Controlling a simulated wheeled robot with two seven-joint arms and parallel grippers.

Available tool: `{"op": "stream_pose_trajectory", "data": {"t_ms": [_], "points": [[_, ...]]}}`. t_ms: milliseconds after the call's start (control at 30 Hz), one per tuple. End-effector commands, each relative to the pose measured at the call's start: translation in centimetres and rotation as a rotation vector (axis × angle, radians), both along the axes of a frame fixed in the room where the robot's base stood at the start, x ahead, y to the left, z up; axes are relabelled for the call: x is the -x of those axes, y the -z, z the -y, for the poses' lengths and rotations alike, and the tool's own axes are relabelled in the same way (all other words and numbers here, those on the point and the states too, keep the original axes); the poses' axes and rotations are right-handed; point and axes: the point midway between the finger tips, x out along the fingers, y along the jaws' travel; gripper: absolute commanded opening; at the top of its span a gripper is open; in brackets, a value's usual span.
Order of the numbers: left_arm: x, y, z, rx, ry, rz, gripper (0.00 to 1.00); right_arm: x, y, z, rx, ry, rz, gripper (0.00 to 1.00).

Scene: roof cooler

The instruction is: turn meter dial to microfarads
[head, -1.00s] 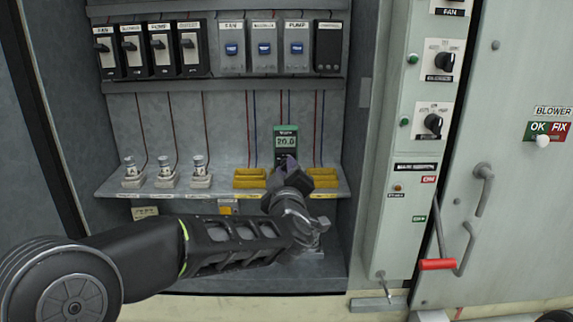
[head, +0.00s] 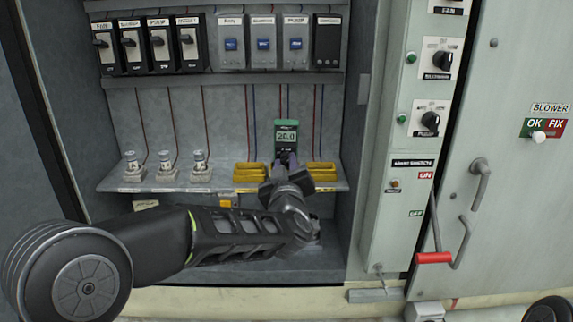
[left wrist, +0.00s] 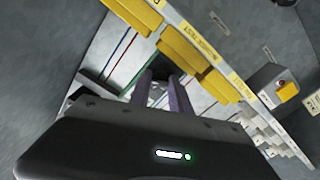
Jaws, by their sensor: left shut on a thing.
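The green meter (head: 286,137) stands upright at the back of the cabinet shelf, its display reading about 20.0. My left gripper (head: 287,160) is at the meter's lower front, where its dial would be, and hides that part in the head view. In the left wrist view the two fingers (left wrist: 166,92) are close together with a dark round part, likely the dial (left wrist: 160,72), between their tips. The gripper is shut on it. The dial's markings and its setting cannot be read. My right gripper does not show.
Yellow trays (head: 250,172) sit on the shelf (head: 222,186) on both sides of the meter. Several small fittings (head: 166,166) stand on the left. Breakers (head: 174,46) line the rail above. A switch panel (head: 398,225) with a red-handled lever (head: 433,258) is at right.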

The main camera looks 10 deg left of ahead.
Motion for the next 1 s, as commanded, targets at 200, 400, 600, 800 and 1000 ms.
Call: {"op": "stream_pose_trajectory", "data": {"t_ms": [200, 400, 600, 800, 1000], "points": [[0.0, 0.3, -0.1, 0.0, -0.002, -0.005, 0.37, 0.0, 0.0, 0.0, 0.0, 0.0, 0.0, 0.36], [0.0, 0.2, -0.1, 0.001, -0.002, -0.003, 0.46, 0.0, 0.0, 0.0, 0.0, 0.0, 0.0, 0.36], [0.1, 0.1, 0.0, 0.001, -0.001, -0.001, 0.46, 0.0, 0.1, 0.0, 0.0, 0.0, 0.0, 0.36], [2.0, 0.2, 0.5, 0.002, 0.0, 0.0, 0.46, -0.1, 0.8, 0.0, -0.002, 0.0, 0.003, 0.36], [5.3, 0.3, 1.3, 0.002, 0.0, 0.0, 0.46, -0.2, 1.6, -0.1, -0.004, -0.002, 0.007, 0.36]]}}
